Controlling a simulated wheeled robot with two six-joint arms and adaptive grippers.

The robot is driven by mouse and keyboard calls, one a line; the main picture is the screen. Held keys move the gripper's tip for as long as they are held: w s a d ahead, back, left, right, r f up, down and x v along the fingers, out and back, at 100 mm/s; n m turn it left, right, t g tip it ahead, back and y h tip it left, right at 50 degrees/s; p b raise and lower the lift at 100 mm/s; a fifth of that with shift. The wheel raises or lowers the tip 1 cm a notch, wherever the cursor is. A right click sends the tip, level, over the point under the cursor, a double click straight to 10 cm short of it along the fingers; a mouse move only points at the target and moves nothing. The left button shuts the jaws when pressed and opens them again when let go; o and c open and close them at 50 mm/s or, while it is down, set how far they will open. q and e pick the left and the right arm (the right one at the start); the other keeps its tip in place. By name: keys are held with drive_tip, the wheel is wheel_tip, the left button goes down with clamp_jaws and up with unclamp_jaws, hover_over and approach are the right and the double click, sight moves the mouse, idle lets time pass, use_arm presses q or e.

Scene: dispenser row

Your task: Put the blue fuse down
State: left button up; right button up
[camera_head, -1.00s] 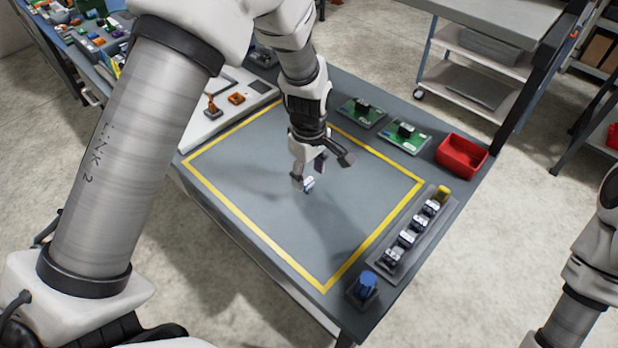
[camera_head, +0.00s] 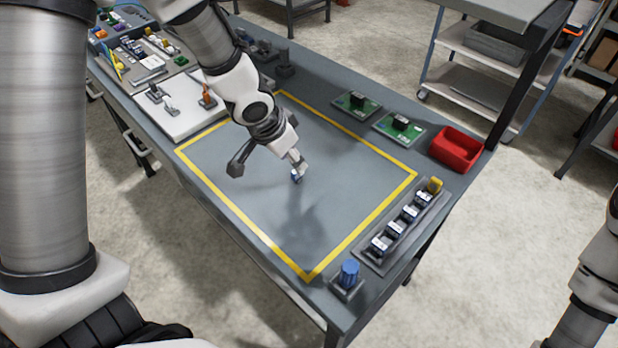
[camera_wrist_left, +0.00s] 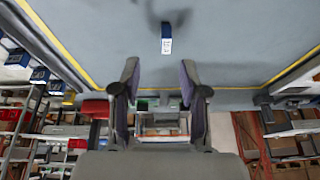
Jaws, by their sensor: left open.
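The blue fuse (camera_head: 296,177), a small block with a white labelled end, is on the grey mat inside the yellow outline. It also shows in the left wrist view (camera_wrist_left: 167,38), beyond my fingertips and apart from both. I cannot tell whether it stands or lies. My left gripper (camera_head: 268,168) is open and empty, tilted above the mat beside the fuse. Its two spread fingers show in the left wrist view (camera_wrist_left: 160,66). In the head view one fingertip partly overlaps the fuse. Part of my right arm shows at the right edge; its gripper is out of view.
A rack (camera_head: 392,240) of several fuses lines the table's right side, near a blue knob (camera_head: 349,274). A red bin (camera_head: 456,149) and green circuit boards (camera_head: 399,128) stand behind. A white panel (camera_head: 186,121) with levers is at left. The mat is otherwise clear.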

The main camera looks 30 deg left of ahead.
sight(298, 175)
use_arm(q)
drive_tip(key=b+x, duration=0.1)
drive_tip(key=x, duration=0.1)
drive_tip(key=b+x, duration=0.1)
drive_tip(key=x, duration=0.2)
drive_tip(key=b+x, duration=0.1)
drive_tip(key=x, duration=0.1)
drive_tip(key=shift+a+f, duration=0.3)
drive_tip(key=shift+a, duration=0.1)
drive_tip(key=shift+w+d+f, duration=0.1)
drive_tip(key=shift+w+f, duration=0.1)
clamp_jaws()
